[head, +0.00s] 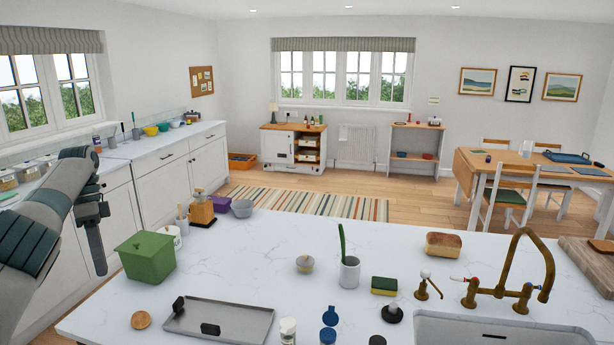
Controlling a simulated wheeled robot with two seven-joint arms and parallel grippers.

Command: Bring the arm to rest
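My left arm comes in from the left edge, and its gripper (98,262) hangs down in front of the white base cabinets. It is left of the green lidded box (147,259) and apart from it. The fingers are seen edge-on, one behind the other, so I cannot tell whether they are open or shut. Nothing shows held between them. My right gripper is not in view.
The white marble counter (265,262) holds a grey tray (240,322), a bread roll (140,320), a white cup (349,272), a loaf (443,245), a sponge (384,285) and a brass tap (520,290). A striped rug (305,204) lies behind it.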

